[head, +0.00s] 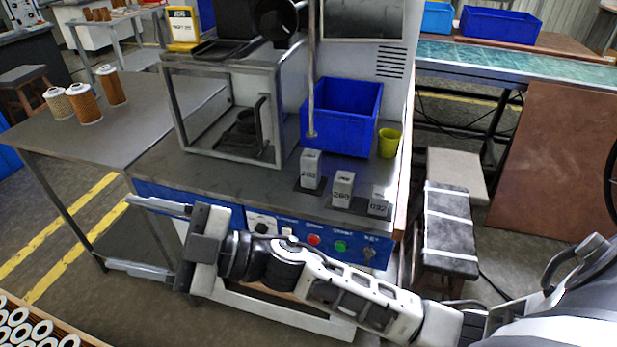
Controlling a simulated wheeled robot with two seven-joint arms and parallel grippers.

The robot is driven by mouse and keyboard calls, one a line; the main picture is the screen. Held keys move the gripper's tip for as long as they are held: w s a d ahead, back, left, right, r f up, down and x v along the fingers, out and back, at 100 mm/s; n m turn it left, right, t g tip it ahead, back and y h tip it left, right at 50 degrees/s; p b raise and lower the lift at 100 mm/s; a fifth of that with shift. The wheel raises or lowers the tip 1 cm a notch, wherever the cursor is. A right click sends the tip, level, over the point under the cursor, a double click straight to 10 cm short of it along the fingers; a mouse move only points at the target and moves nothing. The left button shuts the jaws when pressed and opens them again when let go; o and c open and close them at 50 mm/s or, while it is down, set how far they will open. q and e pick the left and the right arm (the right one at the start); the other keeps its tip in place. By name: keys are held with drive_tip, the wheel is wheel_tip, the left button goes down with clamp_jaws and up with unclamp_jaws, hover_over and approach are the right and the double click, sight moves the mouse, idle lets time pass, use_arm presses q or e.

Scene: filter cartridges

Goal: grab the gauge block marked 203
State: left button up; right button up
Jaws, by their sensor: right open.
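Three grey gauge blocks of differing height stand in a row on the front right of the steel bench top. The tallest, leftmost gauge block (311,172) carries a number that looks like 203. The middle block (341,191) seems to read 260. The shortest block (379,203), at the right, has a number I cannot read surely. My right gripper (119,232) is open and empty, its fingers pointing left in front of the bench, well left of the blocks. My left gripper is out of view.
A blue bin (340,118) stands behind the blocks, with a yellow-green cup (389,143) at its right. A metal-framed box (225,115) stands to their left. A control panel with buttons (313,240) lies below the bench edge. Filter cartridges (84,103) stand on the left table.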

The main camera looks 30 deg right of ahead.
drive_tip(key=s+a+n+g+y, duration=0.1)
drive_tip(key=s+a+n+g, duration=0.2)
drive_tip(key=n+g, duration=0.55)
drive_tip(key=m+t+h+b, duration=0.2)
drive_tip(key=h+b, duration=0.5)
drive_tip(key=h, duration=1.9)
approach(310, 155)
drive_tip(key=shift+b+x, duration=1.25)
drive_tip(key=shift+x, duration=3.15)
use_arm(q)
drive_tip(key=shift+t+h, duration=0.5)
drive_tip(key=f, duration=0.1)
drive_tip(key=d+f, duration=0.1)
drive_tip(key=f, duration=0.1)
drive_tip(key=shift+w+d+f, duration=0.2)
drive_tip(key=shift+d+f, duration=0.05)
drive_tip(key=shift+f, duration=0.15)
use_arm(e)
clamp_jaws()
